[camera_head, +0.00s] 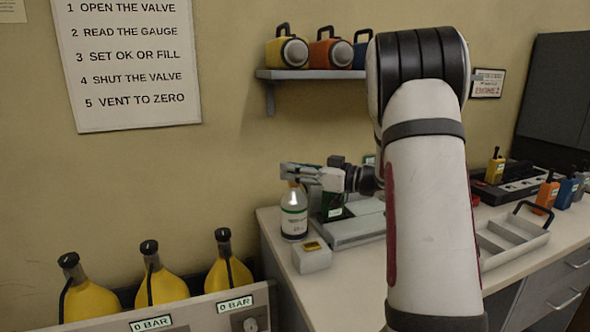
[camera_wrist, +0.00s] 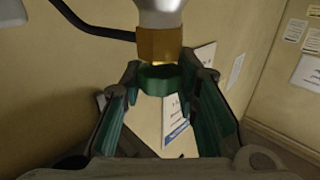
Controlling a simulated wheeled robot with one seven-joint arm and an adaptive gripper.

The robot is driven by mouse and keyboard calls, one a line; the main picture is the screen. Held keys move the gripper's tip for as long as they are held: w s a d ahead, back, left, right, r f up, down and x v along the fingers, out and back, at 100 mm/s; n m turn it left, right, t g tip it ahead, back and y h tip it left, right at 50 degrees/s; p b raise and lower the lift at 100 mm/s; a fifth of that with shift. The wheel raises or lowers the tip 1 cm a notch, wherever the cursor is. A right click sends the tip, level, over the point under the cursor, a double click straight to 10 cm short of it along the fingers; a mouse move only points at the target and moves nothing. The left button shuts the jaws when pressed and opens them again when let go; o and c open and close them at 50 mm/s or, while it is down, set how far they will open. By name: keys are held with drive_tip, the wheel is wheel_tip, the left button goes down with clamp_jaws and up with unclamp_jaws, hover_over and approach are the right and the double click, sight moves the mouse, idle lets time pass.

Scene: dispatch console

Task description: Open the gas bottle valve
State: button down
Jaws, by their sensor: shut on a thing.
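The gas bottle (camera_head: 294,214) is a small white and grey bottle standing upright on the left end of the counter. In the wrist view its pale shoulder (camera_wrist: 160,10) and brass valve neck (camera_wrist: 160,44) show at the top. A green valve knob (camera_wrist: 160,82) sits at the end of the brass neck. My gripper (camera_wrist: 164,76) has its two fingertips on either side of the green knob and is shut on it. In the head view my gripper (camera_head: 290,172) is at the bottle's top, coming from the right, and hides the valve.
A grey box (camera_head: 311,258) with a yellow top stands in front of the bottle. A grey stand (camera_head: 352,232) is to its right. Yellow cylinders (camera_head: 160,288) stand in a rack at the lower left. A tray (camera_head: 512,240) and handheld radios (camera_head: 547,190) occupy the right counter.

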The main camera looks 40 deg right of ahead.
drive_tip(key=shift+w+r, duration=0.1)
drive_tip(key=shift+r, duration=0.1)
drive_tip(key=c, duration=1.2)
unclamp_jaws()
drive_tip(key=shift+f, duration=0.1)
drive_tip(key=v, duration=1.2)
